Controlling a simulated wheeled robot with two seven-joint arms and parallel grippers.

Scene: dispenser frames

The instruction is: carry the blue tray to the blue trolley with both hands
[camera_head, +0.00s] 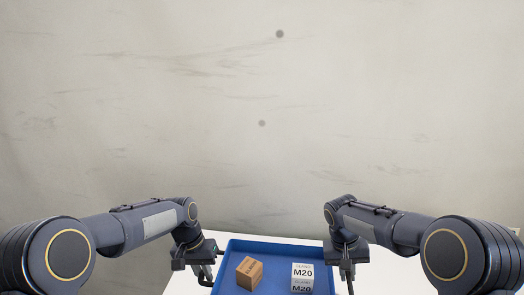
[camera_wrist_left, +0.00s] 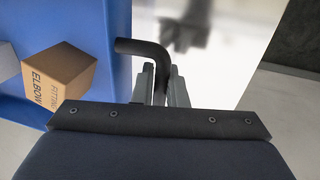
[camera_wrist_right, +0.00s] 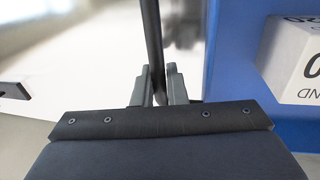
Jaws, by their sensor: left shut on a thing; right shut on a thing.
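The blue tray (camera_head: 275,268) lies low in the middle of the head view, between my two grippers. It holds a brown box (camera_head: 249,273) and a white box (camera_head: 302,277) marked M20. My left gripper (camera_head: 206,276) is shut on a black handle (camera_wrist_left: 143,47) at the tray's left side. My right gripper (camera_head: 348,277) is shut on a black handle (camera_wrist_right: 152,35) at the tray's right side. The tray's near edge is cut off in the head view. I see no blue trolley in any view.
A white table top (camera_head: 395,272) shows around the tray on both sides. I cannot tell whether the tray touches it. A plain pale wall (camera_head: 260,100) with two dark dots stands behind the table.

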